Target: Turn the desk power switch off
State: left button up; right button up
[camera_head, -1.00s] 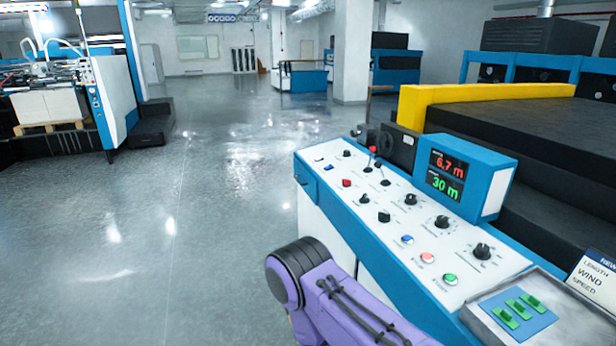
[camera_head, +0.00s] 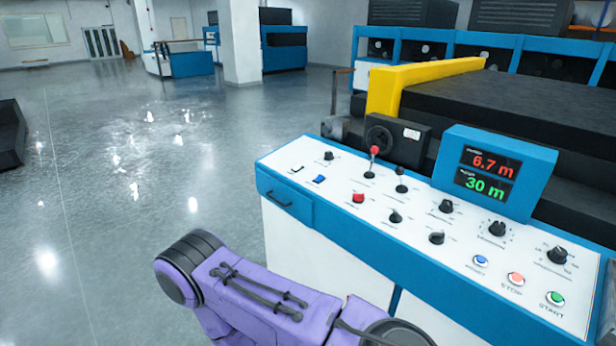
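The control desk (camera_head: 430,262) has a sloped white panel with blue edges. A purple and black link of my own arm is in front of the desk at the bottom. Neither gripper is in view.
A display box (camera_head: 493,177) reading 6.7 m and 30 m stands behind the panel. Blue, pink and green buttons (camera_head: 555,299) line the near right. A yellow-edged black machine (camera_head: 520,110) stands behind. The floor (camera_head: 110,200) at left is open.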

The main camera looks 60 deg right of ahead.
aim_at(357, 198)
jog(key=z, duration=0.05)
jog(key=i, duration=0.45)
jog(key=z, duration=3.2)
